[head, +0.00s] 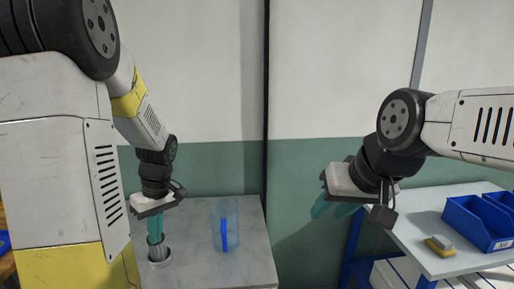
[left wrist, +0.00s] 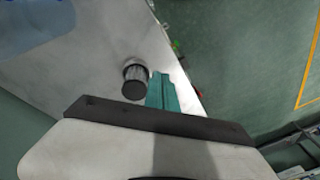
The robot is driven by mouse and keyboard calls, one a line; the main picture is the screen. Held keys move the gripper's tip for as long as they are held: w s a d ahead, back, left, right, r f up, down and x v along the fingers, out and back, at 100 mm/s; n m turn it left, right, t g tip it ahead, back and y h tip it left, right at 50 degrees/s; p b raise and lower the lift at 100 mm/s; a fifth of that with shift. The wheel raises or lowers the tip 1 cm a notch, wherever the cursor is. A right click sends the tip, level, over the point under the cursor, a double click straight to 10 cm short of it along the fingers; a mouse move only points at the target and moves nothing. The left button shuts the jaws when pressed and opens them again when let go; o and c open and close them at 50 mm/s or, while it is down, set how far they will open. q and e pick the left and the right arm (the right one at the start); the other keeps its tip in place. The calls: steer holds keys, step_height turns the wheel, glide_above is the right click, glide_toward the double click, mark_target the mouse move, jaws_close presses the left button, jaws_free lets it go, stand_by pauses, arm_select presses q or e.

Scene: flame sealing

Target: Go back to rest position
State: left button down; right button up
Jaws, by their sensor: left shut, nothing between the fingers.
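My left gripper (head: 156,240) points down over the grey table at the left, its teal fingers shut and empty. In the left wrist view the closed fingers (left wrist: 162,92) are beside a metal cylinder with a dark top (left wrist: 134,80). In the head view this cylinder (head: 159,253) stands partly behind the fingers; I cannot tell whether they touch. My right gripper (head: 333,208) hangs in the air between the two tables, its teal fingers apart with nothing visible between them.
A clear container with a blue piece (head: 224,228) stands on the grey table (head: 250,262), right of the cylinder. At the right, a white table (head: 408,235) holds blue bins (head: 478,222) and a yellow-and-grey block (head: 440,246). The gap between the tables is free.

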arm_select(q)
steer(key=s+d+r+m+t+h, duration=0.2)
steer(key=s+d+r+m+t, duration=0.1)
steer(key=s+d+r+m, duration=0.2)
steer(key=s+d+r+m+t+h, duration=0.2)
steer(key=s+d+r+m, duration=0.3)
steer(key=r, duration=0.5)
steer(key=d+m+t, duration=0.1)
steer(key=d, duration=0.1)
steer(key=shift+s+d+r+t, duration=0.3)
steer(key=shift+s+d, duration=0.1)
